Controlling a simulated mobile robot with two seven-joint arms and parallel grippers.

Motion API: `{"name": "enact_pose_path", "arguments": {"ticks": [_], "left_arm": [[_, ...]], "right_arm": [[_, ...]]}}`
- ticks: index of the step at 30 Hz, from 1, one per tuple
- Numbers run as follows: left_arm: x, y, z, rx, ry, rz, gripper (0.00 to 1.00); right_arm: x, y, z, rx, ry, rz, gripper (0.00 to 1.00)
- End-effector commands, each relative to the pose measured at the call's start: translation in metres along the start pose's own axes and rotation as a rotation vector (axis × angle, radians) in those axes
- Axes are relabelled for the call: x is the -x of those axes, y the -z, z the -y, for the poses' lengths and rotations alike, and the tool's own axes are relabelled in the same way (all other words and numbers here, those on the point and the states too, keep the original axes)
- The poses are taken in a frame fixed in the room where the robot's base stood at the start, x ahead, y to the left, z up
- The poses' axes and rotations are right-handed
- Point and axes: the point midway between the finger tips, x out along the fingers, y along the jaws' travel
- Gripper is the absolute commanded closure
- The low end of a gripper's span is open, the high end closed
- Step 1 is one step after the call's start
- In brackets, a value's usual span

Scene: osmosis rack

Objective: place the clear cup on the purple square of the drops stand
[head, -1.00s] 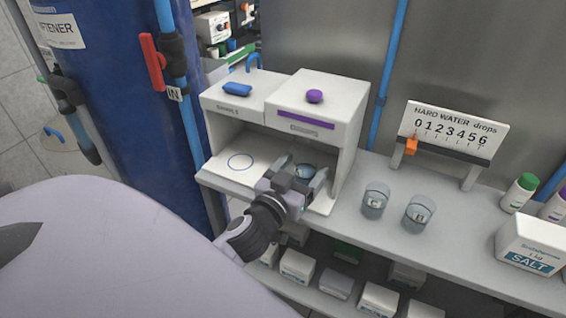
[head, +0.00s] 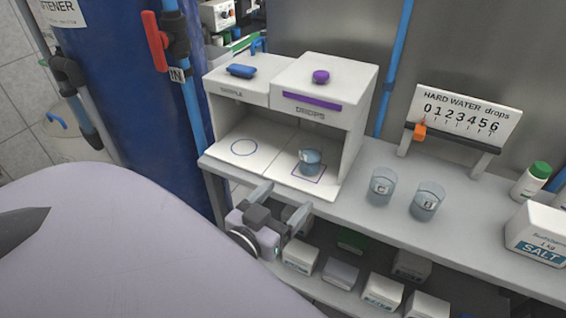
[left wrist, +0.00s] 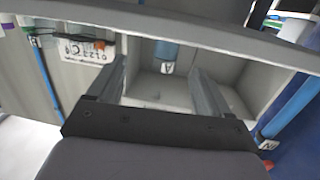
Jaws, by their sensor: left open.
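The clear cup (head: 310,160) stands upright on the purple square (head: 309,174) inside the drops side of the white stand (head: 343,150). Its base sits towards the back of the outline. It also shows in the left wrist view as a bluish cup (left wrist: 166,55) with a letter label, between my fingers in the picture but beyond them. My left gripper (head: 282,205) is open and empty, in front of and below the stand's front edge, clear of the cup. My right gripper does not show.
Two more labelled cups (head: 381,187) and (head: 427,201) stand on the grey shelf (head: 400,222) to the right. A hardness scale sign (head: 465,117), a green-capped bottle (head: 532,181) and a salt box (head: 538,236) are further right. A blue tank (head: 125,110) stands left.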

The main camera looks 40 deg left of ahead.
Motion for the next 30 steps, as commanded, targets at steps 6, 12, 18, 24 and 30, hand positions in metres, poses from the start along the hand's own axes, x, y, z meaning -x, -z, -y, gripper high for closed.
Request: {"name": "enact_pose_path", "arguments": {"ticks": [6,12,18,24,30], "left_arm": [[0.011,-0.102,-0.030,-0.044,-0.130,0.262,0.20],[0.039,-0.182,-0.054,-0.084,-0.262,0.468,0.20],[0.054,-0.211,-0.062,-0.098,-0.318,0.541,0.20],[0.055,-0.211,-0.063,-0.098,-0.320,0.543,0.20],[0.056,-0.200,-0.062,-0.098,-0.320,0.542,0.20]], "right_arm": [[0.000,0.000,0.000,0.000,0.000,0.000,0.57],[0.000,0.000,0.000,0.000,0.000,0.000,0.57],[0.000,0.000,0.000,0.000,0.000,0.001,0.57],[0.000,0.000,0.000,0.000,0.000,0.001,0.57],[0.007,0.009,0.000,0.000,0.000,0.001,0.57]]}}
